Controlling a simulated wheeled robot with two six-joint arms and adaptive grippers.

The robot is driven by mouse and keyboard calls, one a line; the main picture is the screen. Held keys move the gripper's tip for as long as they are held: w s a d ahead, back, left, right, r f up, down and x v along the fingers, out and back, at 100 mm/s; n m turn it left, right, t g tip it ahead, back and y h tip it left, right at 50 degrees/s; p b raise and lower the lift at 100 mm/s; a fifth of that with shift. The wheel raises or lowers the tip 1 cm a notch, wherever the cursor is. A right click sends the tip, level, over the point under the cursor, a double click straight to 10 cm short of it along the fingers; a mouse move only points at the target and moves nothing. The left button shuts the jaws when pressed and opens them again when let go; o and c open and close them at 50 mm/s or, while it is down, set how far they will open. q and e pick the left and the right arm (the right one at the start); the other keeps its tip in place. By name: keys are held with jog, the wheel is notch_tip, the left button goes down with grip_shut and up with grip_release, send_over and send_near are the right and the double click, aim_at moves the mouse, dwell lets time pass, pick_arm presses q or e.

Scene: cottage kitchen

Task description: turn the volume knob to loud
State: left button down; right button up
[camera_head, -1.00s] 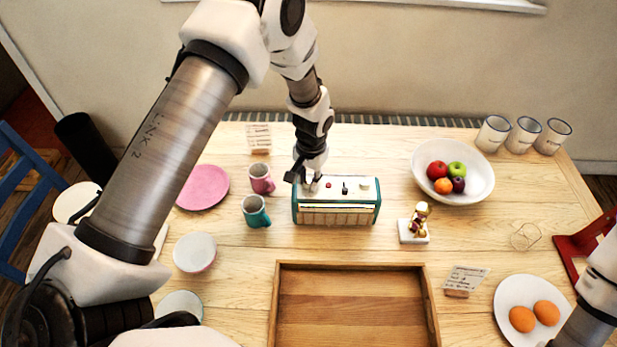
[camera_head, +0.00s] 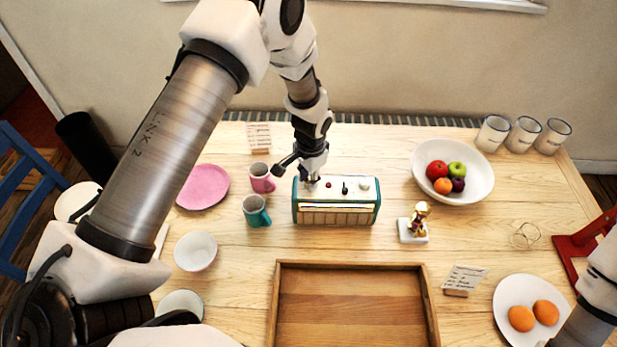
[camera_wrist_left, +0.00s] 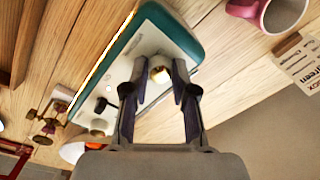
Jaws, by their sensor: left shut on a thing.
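A teal radio (camera_head: 336,216) with a pale top panel stands on the wooden table. My left gripper (camera_head: 309,182) points down at the left end of its top. In the left wrist view my left gripper (camera_wrist_left: 160,80) is shut on a small round knob (camera_wrist_left: 160,74) with a brass-coloured cap, standing up from the panel. The fingers hide its sides, and I cannot read any volume marks. My right gripper is out of view.
A pink mug (camera_head: 262,178) and a teal mug (camera_head: 256,211) stand close left of the radio. A fruit bowl (camera_head: 478,193) stands farther right.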

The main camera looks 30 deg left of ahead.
pick_arm(q)
jog(key=shift+s+f, duration=0.1)
jog(key=c, duration=1)
grip_release()
jog(key=shift+o, duration=0.4)
notch_tip(320, 180, up, 12)
jog(key=shift+d, duration=0.2)
jog(key=shift+f, duration=0.1)
